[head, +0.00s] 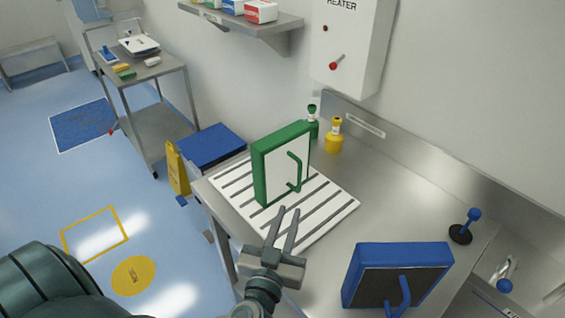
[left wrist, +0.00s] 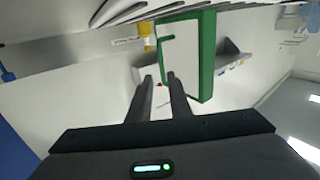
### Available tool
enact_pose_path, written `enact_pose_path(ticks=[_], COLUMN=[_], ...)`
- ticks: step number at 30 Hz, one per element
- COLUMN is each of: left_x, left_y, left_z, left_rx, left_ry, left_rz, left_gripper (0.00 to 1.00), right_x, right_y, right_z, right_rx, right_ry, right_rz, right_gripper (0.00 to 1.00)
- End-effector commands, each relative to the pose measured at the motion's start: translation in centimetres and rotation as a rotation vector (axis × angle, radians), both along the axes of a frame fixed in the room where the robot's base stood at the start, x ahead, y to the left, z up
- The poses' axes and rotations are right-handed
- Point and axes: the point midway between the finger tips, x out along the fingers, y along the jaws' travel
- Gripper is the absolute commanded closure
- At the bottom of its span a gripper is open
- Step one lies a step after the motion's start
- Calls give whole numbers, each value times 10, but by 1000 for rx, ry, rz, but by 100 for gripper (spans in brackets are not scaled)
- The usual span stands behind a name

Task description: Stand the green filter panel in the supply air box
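The green filter panel (head: 281,165) has a green frame, a white face and a green handle (head: 295,172). It stands upright on a white slotted rack (head: 337,208) on the steel counter. My left gripper (head: 290,210) is open and empty, in front of the panel's lower edge and apart from the handle in the head view. In the left wrist view the panel (left wrist: 188,62) shows just beyond the parted fingers (left wrist: 159,78). I cannot identify a supply air box in either view. My right gripper is not in view.
A blue-framed panel with a blue handle (head: 427,253) is at the counter's front right. Yellow (head: 334,137) and green (head: 312,124) bottles stand behind the rack. A white heater box (head: 348,45) hangs on the wall.

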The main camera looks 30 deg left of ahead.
Motion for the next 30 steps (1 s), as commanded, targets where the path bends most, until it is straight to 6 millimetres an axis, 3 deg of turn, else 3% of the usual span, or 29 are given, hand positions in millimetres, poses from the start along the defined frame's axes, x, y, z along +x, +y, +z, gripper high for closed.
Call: enact_pose_path(ticks=[6,13,30], left_x=[40,71,83], left_y=[11,19,22], left_z=[3,2,2], left_rx=[0,0,0], left_ry=[-2,-1,0], left_rz=[2,0,0], left_gripper=[82,82,82], right_x=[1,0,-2], right_y=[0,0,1], right_z=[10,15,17], right_rx=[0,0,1], right_ry=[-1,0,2], right_rz=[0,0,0], right_gripper=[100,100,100])
